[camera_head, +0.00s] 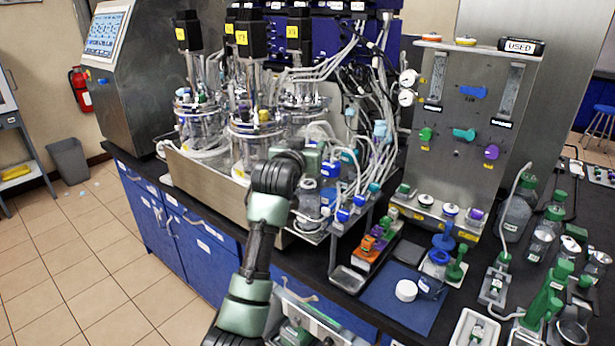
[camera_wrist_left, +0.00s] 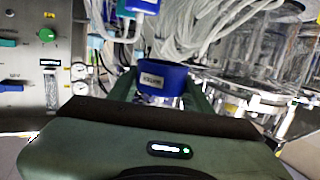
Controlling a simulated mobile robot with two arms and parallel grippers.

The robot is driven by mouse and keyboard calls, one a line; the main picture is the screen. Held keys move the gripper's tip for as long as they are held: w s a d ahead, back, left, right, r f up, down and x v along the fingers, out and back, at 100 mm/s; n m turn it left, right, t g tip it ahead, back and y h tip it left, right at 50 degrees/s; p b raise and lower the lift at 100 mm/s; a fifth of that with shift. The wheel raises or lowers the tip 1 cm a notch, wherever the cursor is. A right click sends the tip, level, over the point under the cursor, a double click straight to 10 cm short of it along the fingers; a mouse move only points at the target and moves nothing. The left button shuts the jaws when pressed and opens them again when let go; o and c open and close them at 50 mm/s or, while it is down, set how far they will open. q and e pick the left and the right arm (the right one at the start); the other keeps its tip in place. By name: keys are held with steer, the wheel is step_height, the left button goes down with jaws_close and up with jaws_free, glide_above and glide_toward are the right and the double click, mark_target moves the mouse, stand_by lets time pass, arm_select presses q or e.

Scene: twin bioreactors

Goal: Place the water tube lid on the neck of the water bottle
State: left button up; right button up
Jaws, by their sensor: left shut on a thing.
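In the left wrist view, a blue lid (camera_wrist_left: 163,76) with a small white label sits between the green fingers of my left gripper (camera_wrist_left: 162,90), which is shut on it. The label is too small to read for certain. Clear glass shows just below the lid; I cannot tell whether the lid touches a neck. In the head view, my left gripper (camera_head: 309,160) is over the front right of the bioreactor tray, above a clear bottle (camera_head: 308,192). My arm and gripper hide part of this spot, and I cannot tell whether that is the water bottle. My right gripper is not seen.
Glass bioreactors (camera_head: 248,140) with dense white tubing stand behind and left of the gripper. Several blue-capped bottles crowd its right side. A steel panel (camera_head: 465,125) stands farther right. A blue mat (camera_head: 420,312) with a white round piece (camera_head: 406,290) lies in front.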

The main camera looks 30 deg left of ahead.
arm_select(q)
glide_above(309, 180)
steer(key=s, duration=0.1)
steer(key=f, duration=0.5)
steer(key=shift+s+d, duration=0.2)
steer(key=shift+d, duration=0.15)
step_height(309, 180, down, 4)
steer(key=shift+r+p, duration=0.15)
steer(key=shift+p, duration=0.4)
steer(key=shift+f, duration=0.3)
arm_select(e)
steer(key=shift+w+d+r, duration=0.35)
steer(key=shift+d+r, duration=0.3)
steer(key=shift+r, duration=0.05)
arm_select(q)
steer(key=shift+f, duration=0.1)
steer(key=o, duration=1.3)
steer(key=shift+f, duration=0.1)
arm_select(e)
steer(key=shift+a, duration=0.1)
